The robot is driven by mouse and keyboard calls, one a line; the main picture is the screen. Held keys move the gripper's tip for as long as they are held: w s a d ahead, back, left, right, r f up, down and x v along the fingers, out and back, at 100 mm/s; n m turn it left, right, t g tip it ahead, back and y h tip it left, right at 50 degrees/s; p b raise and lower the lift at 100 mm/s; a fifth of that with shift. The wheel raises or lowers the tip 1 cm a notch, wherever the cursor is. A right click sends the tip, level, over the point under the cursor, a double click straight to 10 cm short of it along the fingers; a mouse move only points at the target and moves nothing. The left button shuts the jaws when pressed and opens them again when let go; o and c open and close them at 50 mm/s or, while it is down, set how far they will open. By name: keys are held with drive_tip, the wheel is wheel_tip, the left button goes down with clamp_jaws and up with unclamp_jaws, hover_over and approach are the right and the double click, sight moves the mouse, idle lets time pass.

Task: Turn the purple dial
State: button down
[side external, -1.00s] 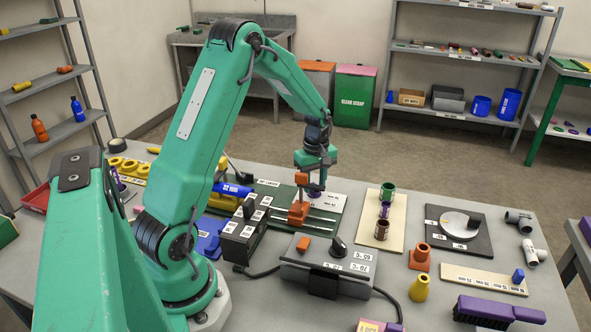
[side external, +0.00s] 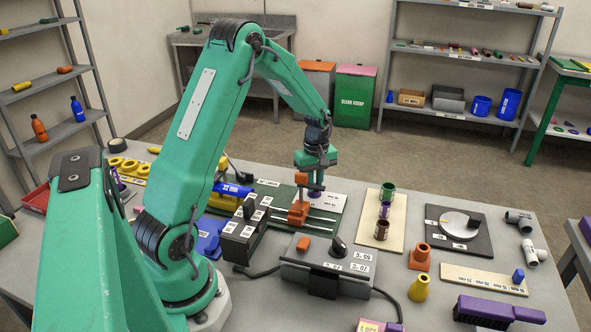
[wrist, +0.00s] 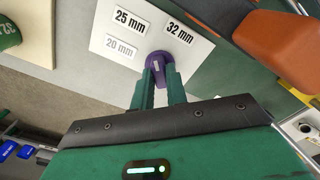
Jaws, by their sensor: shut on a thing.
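The purple dial (wrist: 160,59) sits on a white plate (wrist: 104,41) with labels for 20 mm, 25 mm and 32 mm around it. In the wrist view my gripper (wrist: 160,80) is shut on the dial, with one green finger on each side. The fingers hide part of the dial, and I cannot tell which label it points to. In the side view the dial (side external: 314,194) shows only as a small purple patch below my gripper, behind the orange clamp.
An orange clamp (side external: 298,213) on rails stands close in front of the dial. A black labelled block (side external: 243,235) and a grey control box (side external: 325,268) are nearer the camera.

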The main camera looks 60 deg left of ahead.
drive_tip(key=m, duration=0.4)
drive_tip(key=shift+m, duration=2.1)
drive_tip(key=c, duration=1.4)
unclamp_jaws()
drive_tip(key=shift+r, duration=3.9)
